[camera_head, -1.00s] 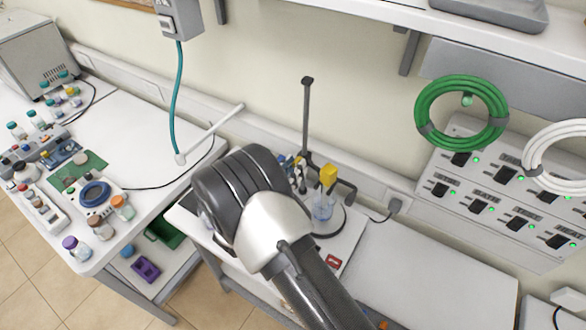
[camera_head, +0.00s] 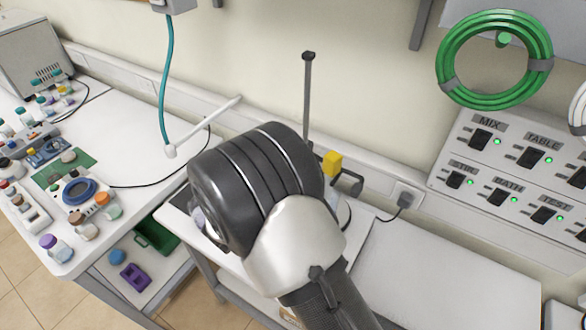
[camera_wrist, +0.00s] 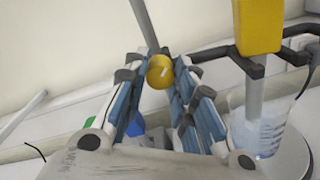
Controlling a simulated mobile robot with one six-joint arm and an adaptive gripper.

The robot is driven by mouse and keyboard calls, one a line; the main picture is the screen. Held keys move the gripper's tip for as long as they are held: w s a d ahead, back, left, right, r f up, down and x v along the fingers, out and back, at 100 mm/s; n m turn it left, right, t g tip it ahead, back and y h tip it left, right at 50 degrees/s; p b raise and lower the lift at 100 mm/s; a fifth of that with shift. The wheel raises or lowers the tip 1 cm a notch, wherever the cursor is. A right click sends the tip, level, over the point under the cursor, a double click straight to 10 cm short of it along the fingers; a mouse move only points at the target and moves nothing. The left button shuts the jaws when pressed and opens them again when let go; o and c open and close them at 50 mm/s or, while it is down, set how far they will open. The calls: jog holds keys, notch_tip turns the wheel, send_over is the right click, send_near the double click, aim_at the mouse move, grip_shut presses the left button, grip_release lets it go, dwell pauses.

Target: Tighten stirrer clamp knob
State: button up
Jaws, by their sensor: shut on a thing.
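The yellow round clamp knob (camera_wrist: 160,72) is between the fingertips of my gripper (camera_wrist: 158,80) in the wrist view, in front of the dark upright rod (camera_wrist: 145,22). My gripper is shut on it. The rod also stands in the head view (camera_head: 307,100). The yellow stirrer head (camera_wrist: 257,26) is right of the knob, with a grey shaft leading down into a clear beaker (camera_wrist: 265,132). The yellow head (camera_head: 332,162) also shows in the head view. My arm hides the knob, the gripper and most of the stand in the head view.
A switch panel (camera_head: 510,160) and green hose coil (camera_head: 494,57) are on the wall at right. The right bench top (camera_head: 445,265) is clear. The left bench (camera_head: 130,150) holds several bottles and a blue ring (camera_head: 79,191). A teal hose (camera_head: 167,80) hangs at the back.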

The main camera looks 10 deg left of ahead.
jog(key=m+b, duration=0.9)
jog(key=b, duration=0.5)
jog(key=shift+f+y, duration=0.1)
jog(key=shift+y, duration=0.2)
jog(key=shift+b, duration=0.4)
jog(key=o, duration=1.1)
jog(key=shift+c, duration=0.2)
